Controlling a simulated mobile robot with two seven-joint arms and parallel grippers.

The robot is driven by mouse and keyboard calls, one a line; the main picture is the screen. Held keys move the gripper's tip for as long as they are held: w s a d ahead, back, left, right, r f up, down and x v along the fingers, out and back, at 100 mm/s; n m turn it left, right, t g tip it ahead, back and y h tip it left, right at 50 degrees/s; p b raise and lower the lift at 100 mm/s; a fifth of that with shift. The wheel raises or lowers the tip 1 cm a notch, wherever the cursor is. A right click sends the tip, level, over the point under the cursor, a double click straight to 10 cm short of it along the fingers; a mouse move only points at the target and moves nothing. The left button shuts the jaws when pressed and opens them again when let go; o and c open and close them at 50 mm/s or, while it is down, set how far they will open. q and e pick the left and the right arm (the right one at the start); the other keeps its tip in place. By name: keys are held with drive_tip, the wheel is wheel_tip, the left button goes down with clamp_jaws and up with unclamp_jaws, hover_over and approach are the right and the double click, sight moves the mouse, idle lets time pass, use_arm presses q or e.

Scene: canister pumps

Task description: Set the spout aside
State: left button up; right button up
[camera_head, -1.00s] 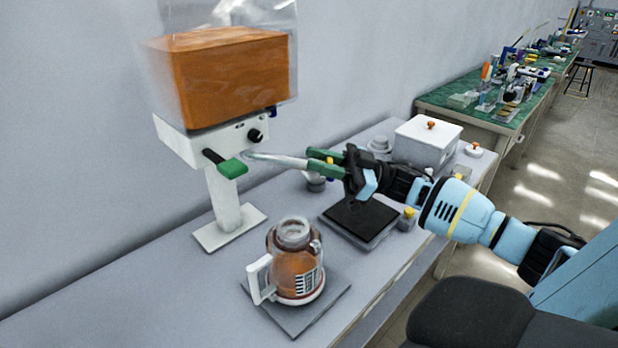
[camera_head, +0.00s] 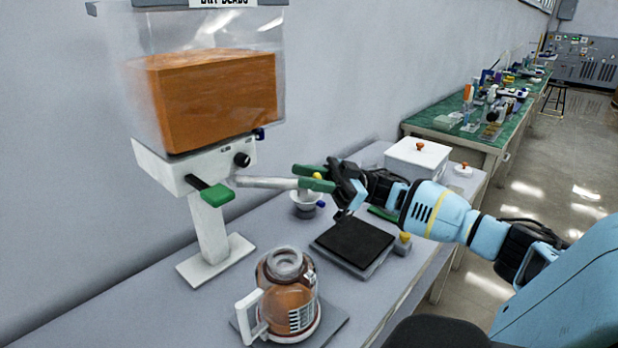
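The spout (camera_head: 268,183) is a grey tube, lying nearly level just right of the dispenser head (camera_head: 175,172). I cannot tell whether its left end still touches the dispenser. My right gripper (camera_head: 315,179) has green fingertips at the tube's right end and appears shut on it, with a small yellow part between the fingers. The dispenser carries a clear hopper (camera_head: 215,95) of orange beads and a green-handled lever (camera_head: 216,195). My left gripper is not in view.
A glass jug (camera_head: 287,300) with orange contents stands on a grey plate in front. A small white funnel cup (camera_head: 306,199), a black-topped scale (camera_head: 353,242) and a white box (camera_head: 416,160) stand to the right. A green-topped bench (camera_head: 470,132) is behind.

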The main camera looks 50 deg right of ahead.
drive_tip(key=o, duration=0.4)
drive_tip(key=shift+w, duration=0.15)
drive_tip(key=shift+c, duration=0.2)
drive_tip(key=b+v, duration=0.1)
drive_tip(key=v, duration=0.7)
drive_tip(key=shift+b, duration=0.35)
